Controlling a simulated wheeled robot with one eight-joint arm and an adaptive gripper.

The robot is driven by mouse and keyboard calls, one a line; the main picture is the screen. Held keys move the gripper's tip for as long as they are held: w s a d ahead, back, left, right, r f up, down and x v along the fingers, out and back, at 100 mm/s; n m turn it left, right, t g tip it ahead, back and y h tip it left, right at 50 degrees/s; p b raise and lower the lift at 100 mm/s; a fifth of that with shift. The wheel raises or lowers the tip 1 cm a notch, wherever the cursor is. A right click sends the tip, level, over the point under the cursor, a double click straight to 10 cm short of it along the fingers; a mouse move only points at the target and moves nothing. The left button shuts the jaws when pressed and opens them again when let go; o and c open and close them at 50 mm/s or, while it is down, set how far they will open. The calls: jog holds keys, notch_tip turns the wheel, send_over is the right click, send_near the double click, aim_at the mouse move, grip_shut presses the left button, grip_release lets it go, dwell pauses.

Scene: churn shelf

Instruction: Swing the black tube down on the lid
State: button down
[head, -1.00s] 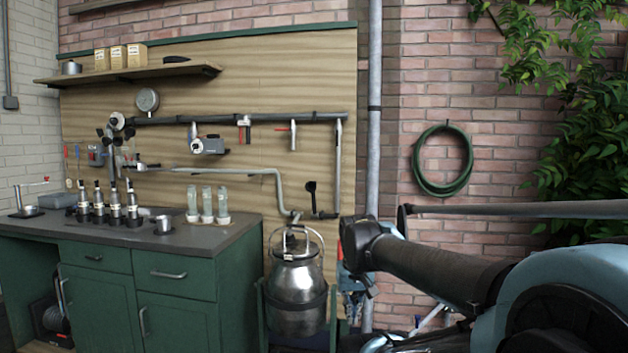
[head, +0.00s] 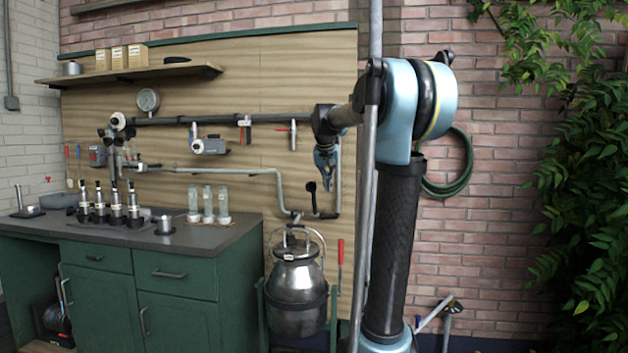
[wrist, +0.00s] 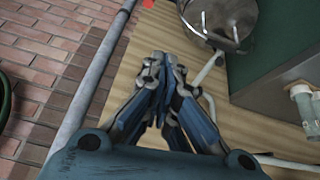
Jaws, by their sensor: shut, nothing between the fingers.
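A short black tube (head: 311,190) with a wider top stands upright above the pipe end, just right of the silver churn's top, in the head view. The churn (head: 297,290) hangs in a green frame, and its lid (head: 296,250) sits on top under a hoop handle. The churn's metal top (wrist: 222,18) also shows at the upper right of the wrist view. My gripper (head: 326,185) points down, right of the black tube and above the lid's height. In the wrist view its fingers (wrist: 160,62) are closed together and empty. I cannot make out the black tube there.
A bent grey pipe (head: 230,170) runs along the wooden panel to the churn. A red-handled tool (head: 340,252) stands right of the churn. A green bench (head: 187,285) with bottles is at left. A hose (head: 462,165) hangs on the brick wall behind my arm.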

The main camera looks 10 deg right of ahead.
jog(key=w+a+r+t, duration=0.1)
jog(key=w+r, duration=0.2)
jog(key=w, duration=0.9)
jog(key=w+a+r+m, duration=0.1)
jog(key=w+r, duration=0.3)
jog(key=w, duration=0.8)
jog(key=shift+w+a+t+h, duration=0.3)
jog(key=shift+w+a+t, duration=0.1)
jog(key=shift+a, duration=0.15)
jog(key=shift+f, duration=0.15)
jog(key=x, duration=1)
jog(key=shift+d, duration=0.1)
